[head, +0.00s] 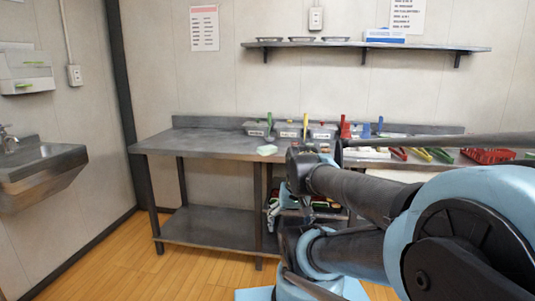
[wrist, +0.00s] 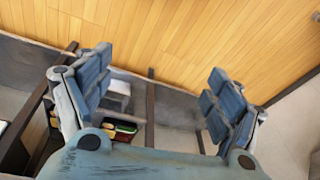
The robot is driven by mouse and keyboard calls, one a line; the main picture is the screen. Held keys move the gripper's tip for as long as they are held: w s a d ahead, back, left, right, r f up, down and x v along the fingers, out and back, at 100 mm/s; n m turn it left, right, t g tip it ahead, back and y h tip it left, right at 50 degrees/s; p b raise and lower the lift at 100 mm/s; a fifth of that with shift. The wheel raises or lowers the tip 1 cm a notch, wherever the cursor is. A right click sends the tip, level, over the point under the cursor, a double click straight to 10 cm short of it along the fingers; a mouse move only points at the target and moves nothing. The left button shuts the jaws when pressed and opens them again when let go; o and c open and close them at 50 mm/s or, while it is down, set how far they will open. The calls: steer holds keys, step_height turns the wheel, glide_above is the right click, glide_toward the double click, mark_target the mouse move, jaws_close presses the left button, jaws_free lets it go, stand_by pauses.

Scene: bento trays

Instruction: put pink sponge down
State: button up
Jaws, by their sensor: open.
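I see no clearly pink sponge in either view. A small pale, whitish-green block (head: 267,150) lies near the front edge of the steel table (head: 205,143) in the head view; I cannot tell what it is. My gripper (wrist: 158,98) is open in the wrist view, its two blue padded fingers wide apart with nothing held between them. Beyond the fingers the wrist view shows wooden floor and part of the table's framework. In the head view my arm covers part of the table, and I cannot make out the fingers there.
Grey bins (head: 289,130) with coloured handles stand along the table's back. A red basket (head: 487,155) and coloured tongs lie to the right. The table's left half is clear. Its lower shelf (head: 215,227) is bare at left. A sink (head: 38,170) hangs on the left wall.

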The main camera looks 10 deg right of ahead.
steer(key=w+a+r+m+t+y, duration=0.2)
steer(key=w+a+r+m+y, duration=0.15)
steer(key=w+m, duration=0.55)
steer(key=m+t+y, duration=0.3)
steer(key=m+t, duration=0.7)
steer(key=m, duration=1.1)
glide_toward(271, 149)
steer(key=x, duration=0.5)
steer(key=shift+w+a, duration=0.1)
steer(key=shift+a, duration=0.2)
steer(key=shift+d+x, duration=0.2)
steer(key=shift+x, duration=2.55)
steer(key=shift+w, duration=0.15)
steer(key=c, duration=0.8)
steer(key=shift+o, duration=0.2)
